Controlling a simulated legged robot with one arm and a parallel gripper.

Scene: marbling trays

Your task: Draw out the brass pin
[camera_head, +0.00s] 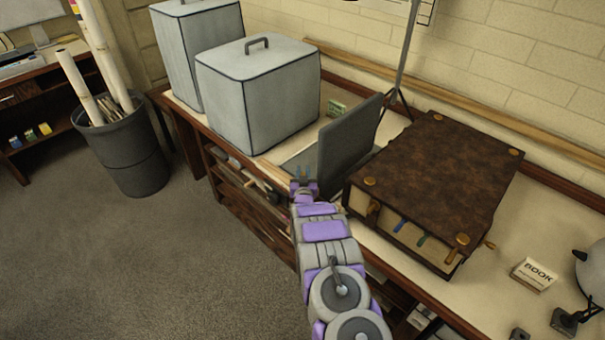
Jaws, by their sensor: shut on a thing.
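A large brown leather-covered book or box (438,165) lies on the bench. It has round brass studs and two brass clasps on its front edge, a left clasp (373,209) and a right clasp (457,246). A small brass piece (489,245) sticks out beside the right clasp; I cannot tell for sure that it is the pin. My gripper (303,174) is left of the book, in front of the grey laptop-like stand. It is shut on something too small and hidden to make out. My purple and grey arm reaches up from below.
Two grey covered boxes, the nearer (258,97) with a handle, stand left of the laptop-like stand (347,140). A thin metal stand (404,60) rises behind. A "BOOK" card (534,275) and a lamp lie right. A bin (121,155) with rolls stands on the floor.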

